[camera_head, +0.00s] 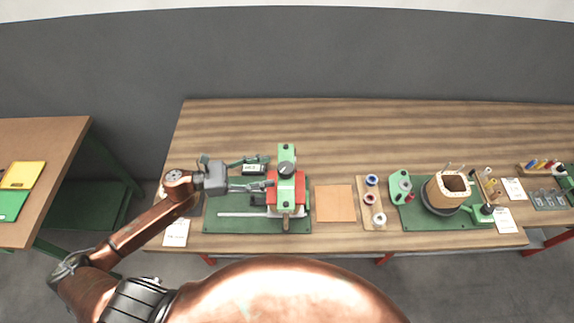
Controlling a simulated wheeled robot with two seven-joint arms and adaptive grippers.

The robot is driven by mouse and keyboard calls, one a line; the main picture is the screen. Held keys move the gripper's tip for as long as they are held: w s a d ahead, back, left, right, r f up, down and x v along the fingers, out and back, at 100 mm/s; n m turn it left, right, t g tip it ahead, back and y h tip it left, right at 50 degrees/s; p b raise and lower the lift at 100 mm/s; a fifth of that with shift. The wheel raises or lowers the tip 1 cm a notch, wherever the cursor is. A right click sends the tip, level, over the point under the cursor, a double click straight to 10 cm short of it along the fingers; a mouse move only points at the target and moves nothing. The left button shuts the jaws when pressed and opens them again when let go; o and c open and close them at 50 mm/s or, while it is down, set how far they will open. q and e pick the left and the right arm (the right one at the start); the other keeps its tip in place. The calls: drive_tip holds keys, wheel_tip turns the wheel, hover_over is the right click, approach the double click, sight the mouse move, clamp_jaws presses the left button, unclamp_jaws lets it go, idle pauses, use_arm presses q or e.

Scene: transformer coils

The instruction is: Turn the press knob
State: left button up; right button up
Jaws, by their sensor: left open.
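The press is a red and green device (287,188) on a green base plate (250,225) in the middle of the wooden bench. A dark round knob (286,169) sits on its upper part. My left gripper (268,173) reaches in from the left, its two fingers spread and pointing right, close to the left side of the press. The fingers look empty. I cannot tell whether a fingertip touches the press. My right gripper is not in view.
Right of the press lie an orange sheet (336,204) and a board with several spools (371,198). Farther right is a coil former (447,188) on a green plate. The back of the bench (350,125) is clear. A side table (50,215) stands at left.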

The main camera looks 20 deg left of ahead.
sight(286, 167)
use_arm(q)
drive_tip(key=p+x, duration=0.1)
drive_tip(key=x, duration=0.4)
drive_tip(key=shift+w+d+r, duration=0.15)
drive_tip(key=shift+d, duration=0.15)
drive_tip(key=shift+w+d, duration=0.25)
drive_tip(key=shift+d, duration=0.35)
drive_tip(key=shift+c, duration=0.3)
drive_tip(key=c, duration=1.1)
